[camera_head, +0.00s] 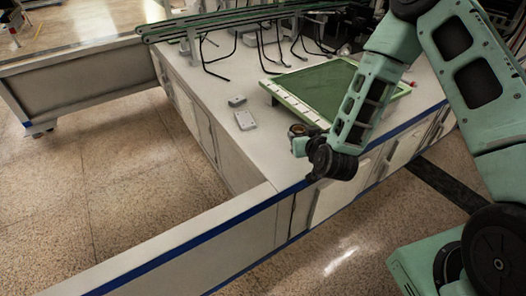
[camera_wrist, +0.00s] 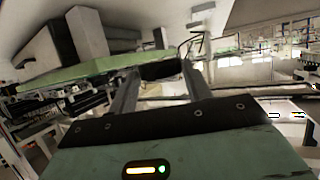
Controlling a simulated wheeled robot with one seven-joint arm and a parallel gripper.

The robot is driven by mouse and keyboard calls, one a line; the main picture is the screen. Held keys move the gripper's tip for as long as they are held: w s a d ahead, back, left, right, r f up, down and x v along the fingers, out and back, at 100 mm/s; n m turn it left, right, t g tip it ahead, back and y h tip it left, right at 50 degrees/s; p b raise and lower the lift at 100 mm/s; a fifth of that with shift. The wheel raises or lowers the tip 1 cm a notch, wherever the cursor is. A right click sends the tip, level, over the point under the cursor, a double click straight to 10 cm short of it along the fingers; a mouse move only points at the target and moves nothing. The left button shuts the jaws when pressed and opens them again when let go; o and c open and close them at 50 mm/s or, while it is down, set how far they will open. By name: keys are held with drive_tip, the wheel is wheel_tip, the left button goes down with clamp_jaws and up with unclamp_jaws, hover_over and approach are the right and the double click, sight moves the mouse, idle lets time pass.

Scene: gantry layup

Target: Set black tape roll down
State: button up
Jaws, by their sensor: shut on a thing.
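The black tape roll (camera_head: 298,130) shows in the head view as a small dark round thing at the end of my arm, close over the white worktop (camera_head: 262,150) near its front edge. My gripper (camera_head: 303,138) is beside it and mostly hidden by my wrist. In the wrist view the two fingers of my gripper (camera_wrist: 160,77) are shut on a dark piece (camera_wrist: 160,70), which I take to be the tape roll. I cannot tell whether the roll touches the worktop.
A green board (camera_head: 325,88) with a pale edge lies behind my gripper. Two small grey boxes (camera_head: 245,120) (camera_head: 237,101) lie to the left. A rack with dark hooks (camera_head: 245,40) stands at the back. Free worktop lies left of my gripper.

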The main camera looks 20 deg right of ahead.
sight(289, 166)
drive_tip(key=shift+h, duration=0.3)
drive_tip(key=a+f+b, duration=0.1)
drive_tip(key=f+b, duration=0.1)
drive_tip(key=f, duration=0.1)
drive_tip(key=f+b, duration=0.1)
drive_tip(key=f, duration=0.3)
drive_tip(key=w+a+f+b, duration=0.1)
drive_tip(key=f+b, duration=0.1)
drive_tip(key=f, duration=0.2)
drive_tip(key=shift+a+b, duration=0.35)
drive_tip(key=o, duration=1)
drive_tip(key=shift+f, duration=0.1)
drive_tip(key=shift+c, duration=0.2)
